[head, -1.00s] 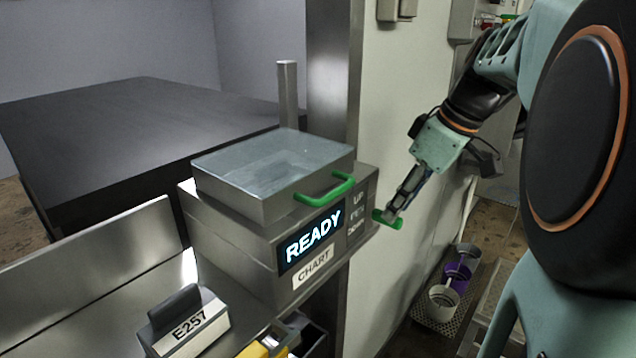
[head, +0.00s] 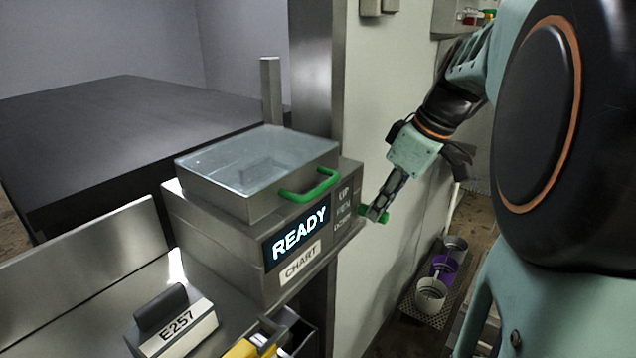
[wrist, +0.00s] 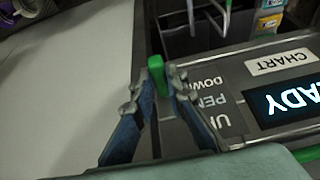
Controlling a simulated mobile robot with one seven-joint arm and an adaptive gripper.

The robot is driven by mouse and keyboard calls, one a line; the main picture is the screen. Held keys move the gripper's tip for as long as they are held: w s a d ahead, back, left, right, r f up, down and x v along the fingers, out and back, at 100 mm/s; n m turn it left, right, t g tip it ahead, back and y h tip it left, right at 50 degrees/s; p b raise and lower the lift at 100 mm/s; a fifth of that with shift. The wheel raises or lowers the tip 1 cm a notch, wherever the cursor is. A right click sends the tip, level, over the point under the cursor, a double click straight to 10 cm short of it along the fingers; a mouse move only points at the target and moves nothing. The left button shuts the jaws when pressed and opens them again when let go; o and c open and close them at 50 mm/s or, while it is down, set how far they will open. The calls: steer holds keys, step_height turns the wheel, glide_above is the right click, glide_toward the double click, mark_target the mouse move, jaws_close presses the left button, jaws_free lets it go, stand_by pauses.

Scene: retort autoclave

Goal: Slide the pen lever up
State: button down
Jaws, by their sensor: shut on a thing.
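The pen lever is a green bar at the right side of the chart recorder (head: 236,247), beside the UP, PEN and DOWN labels (head: 343,208). My gripper (head: 377,212) is at the lever, and a green end (head: 386,218) shows past the fingers. In the wrist view the labels (wrist: 210,103) appear upside down, and the green lever (wrist: 155,68) stands between the fingertips of my gripper (wrist: 163,82). The fingers are shut on it, close to the DOWN label. The fingers hide part of the lever.
The recorder has a clear lid with a green handle (head: 310,186) and a lit READY display (head: 300,236). A pale wall (head: 385,110) stands close behind my gripper. A block marked E257 (head: 172,322) sits front left. Several cups (head: 432,292) stand low at the right.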

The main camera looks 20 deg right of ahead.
steer(key=shift+r, duration=0.1)
step_height(320, 180, up, 6)
steer(key=p, duration=0.3)
steer(key=shift+w, duration=0.1)
steer(key=c, duration=2)
jaws_free()
steer(key=shift+o, duration=0.3)
steer(key=v, duration=1.2)
